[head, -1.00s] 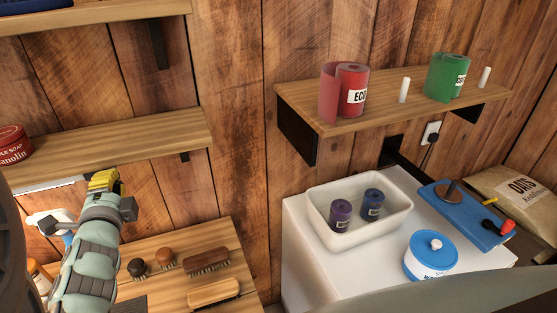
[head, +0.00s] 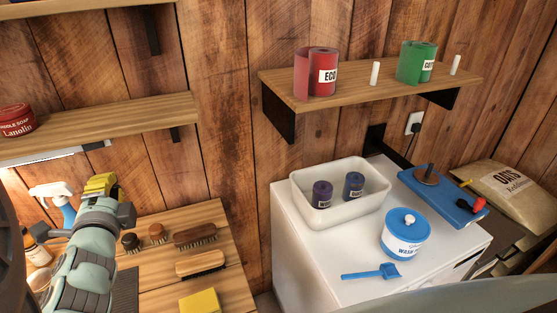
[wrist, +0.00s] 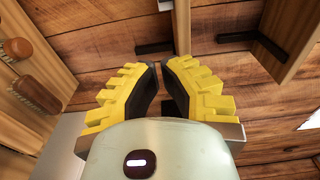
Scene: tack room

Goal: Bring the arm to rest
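My gripper (head: 101,185) has yellow ribbed fingers with black pads. In the head view it is at the left, raised in front of the plank wall, a little below the left wall shelf (head: 110,124) in the picture and above the brush table's left part. In the wrist view my gripper (wrist: 161,64) shows both fingertips close together with only a slim gap. Nothing is held between them. My arm's grey-green links reach up from the lower left in the head view.
A spray bottle (head: 56,203) stands left of my arm. Several brushes (head: 195,236) and a yellow sponge (head: 200,301) lie on the wooden table (head: 235,285). Right, a white cabinet (head: 300,260) bears a bin (head: 340,214), tub (head: 405,240) and blue scoop (head: 370,272).

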